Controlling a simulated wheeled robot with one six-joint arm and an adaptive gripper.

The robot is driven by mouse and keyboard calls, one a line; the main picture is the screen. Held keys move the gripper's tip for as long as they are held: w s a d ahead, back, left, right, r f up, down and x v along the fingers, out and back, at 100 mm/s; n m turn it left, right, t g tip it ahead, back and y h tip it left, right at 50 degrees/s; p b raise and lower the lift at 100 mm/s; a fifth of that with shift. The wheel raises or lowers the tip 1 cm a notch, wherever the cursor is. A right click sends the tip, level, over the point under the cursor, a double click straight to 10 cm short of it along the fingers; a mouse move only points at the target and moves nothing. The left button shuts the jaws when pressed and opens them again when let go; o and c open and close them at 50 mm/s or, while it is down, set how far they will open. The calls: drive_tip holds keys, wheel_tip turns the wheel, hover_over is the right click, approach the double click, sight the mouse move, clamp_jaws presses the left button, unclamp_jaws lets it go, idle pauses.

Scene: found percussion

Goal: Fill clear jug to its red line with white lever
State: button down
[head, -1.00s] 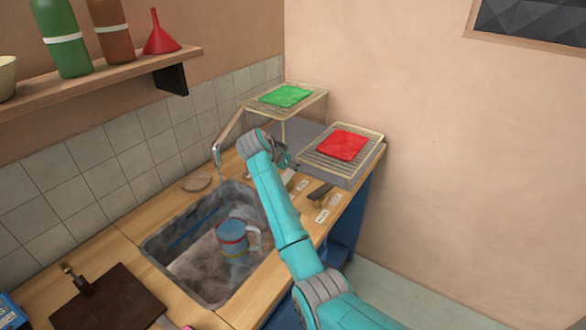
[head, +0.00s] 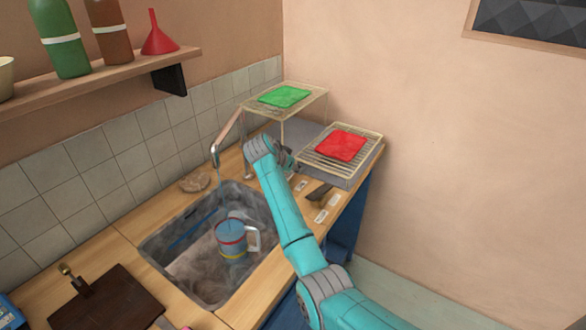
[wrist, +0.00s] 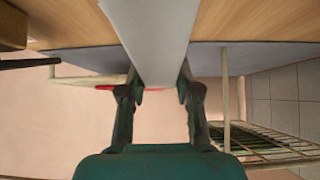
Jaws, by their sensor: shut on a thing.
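The clear jug (head: 231,243) looks bluish, with coloured bands including a red line and a pale handle on its right side. It stands upright in the sink, right of centre. Its water level is too small to tell. My gripper (head: 284,160) is beyond the sink, partly hidden by my wrist. In the wrist view my gripper (wrist: 160,93) is shut on the white lever (wrist: 157,40), a pale flat bar between its fingers.
The stone-like sink (head: 160,247) is set in a wooden counter. Wire racks with a green cloth (head: 284,96) and a red cloth (head: 342,146) stand close beyond my gripper. A shelf (head: 110,68) with bottles hangs at left. A dark board (head: 110,300) lies at front left.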

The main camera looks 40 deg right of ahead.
drive_tip(key=shift+a+r+h, duration=0.1)
drive_tip(key=shift+a+h, duration=0.05)
drive_tip(key=shift+h, duration=0.25)
drive_tip(key=shift+r+t+h, duration=0.2)
drive_tip(key=shift+t+h, duration=0.1)
drive_tip(key=c, duration=0.8)
unclamp_jaws()
drive_tip(key=v, duration=1.2)
drive_tip(key=shift+f, duration=0.1)
